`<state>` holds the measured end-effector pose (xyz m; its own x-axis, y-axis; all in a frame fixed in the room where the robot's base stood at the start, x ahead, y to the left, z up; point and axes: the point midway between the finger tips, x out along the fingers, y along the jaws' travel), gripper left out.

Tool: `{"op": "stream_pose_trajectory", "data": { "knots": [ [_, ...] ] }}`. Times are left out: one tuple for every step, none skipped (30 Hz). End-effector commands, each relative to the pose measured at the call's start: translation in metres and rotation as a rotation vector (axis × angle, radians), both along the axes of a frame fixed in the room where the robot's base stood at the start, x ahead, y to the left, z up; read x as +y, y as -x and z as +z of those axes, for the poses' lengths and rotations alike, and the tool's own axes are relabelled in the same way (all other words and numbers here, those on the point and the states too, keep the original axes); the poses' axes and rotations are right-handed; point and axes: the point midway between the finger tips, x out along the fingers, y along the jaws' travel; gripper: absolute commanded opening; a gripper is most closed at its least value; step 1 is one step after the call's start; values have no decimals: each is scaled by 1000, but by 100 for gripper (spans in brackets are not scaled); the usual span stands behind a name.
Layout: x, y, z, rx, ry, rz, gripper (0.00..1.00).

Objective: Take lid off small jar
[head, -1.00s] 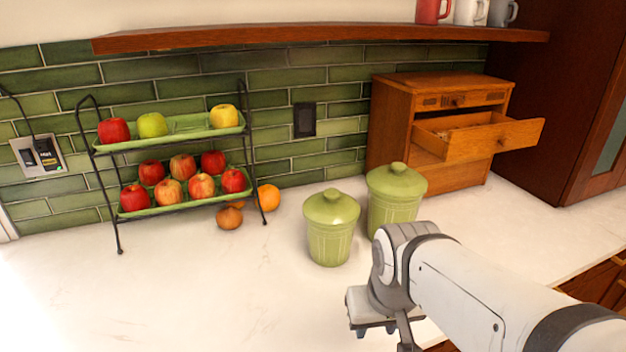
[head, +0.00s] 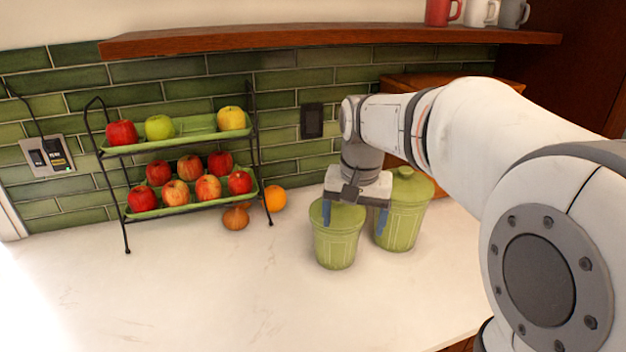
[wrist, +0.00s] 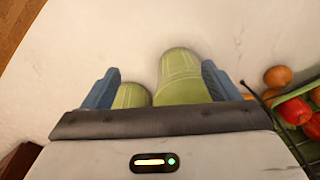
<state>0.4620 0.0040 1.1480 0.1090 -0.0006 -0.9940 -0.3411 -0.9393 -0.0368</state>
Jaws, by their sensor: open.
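The small jar (head: 337,246) is green and stands upright on the counter, with its green lid (head: 350,214) on. My gripper (head: 355,216) is open over it, pointing down. One finger overlaps the lid's left part and the other is to its right, in front of the large jar (head: 404,218). The lid's knob is hidden behind my gripper. In the wrist view, the small jar (wrist: 180,78) lies between my open fingers (wrist: 160,86), nearer the right one. The large jar (wrist: 131,97) shows beside the left finger. I cannot tell whether either finger touches anything.
A two-tier rack (head: 185,137) of apples stands at the left, with an orange (head: 274,198) and an onion (head: 236,217) beside it. A wooden cabinet (head: 425,83) stands behind my arm. A shelf (head: 300,38) runs above. The front left of the counter (head: 180,290) is clear.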

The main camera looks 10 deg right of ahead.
Motion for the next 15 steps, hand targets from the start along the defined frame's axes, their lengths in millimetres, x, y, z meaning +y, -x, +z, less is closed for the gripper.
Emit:
{"op": "stream_pose_trajectory", "data": {
  "knots": [
    [0,-26,10,18,-4,-46,86],
    [0,-38,15,28,-8,-76,89],
    [0,-55,19,42,-11,-114,92],
    [1,-66,22,51,-12,-142,94],
    [1,-77,24,59,-13,-168,97],
    [1,-89,27,69,-15,-199,100],
    [1,-98,28,77,-16,-221,100],
    [1,-105,29,83,-17,-240,100],
    [1,-114,30,90,-17,-264,100],
    [1,-120,31,94,-18,-279,100],
    [1,-125,31,99,-18,-292,100],
    [1,-129,32,103,-18,-306,100],
    [1,-132,32,105,-18,-315,100],
    [1,-135,31,107,-19,-321,100],
    [1,-137,30,108,-18,-327,100]
  ]
}}
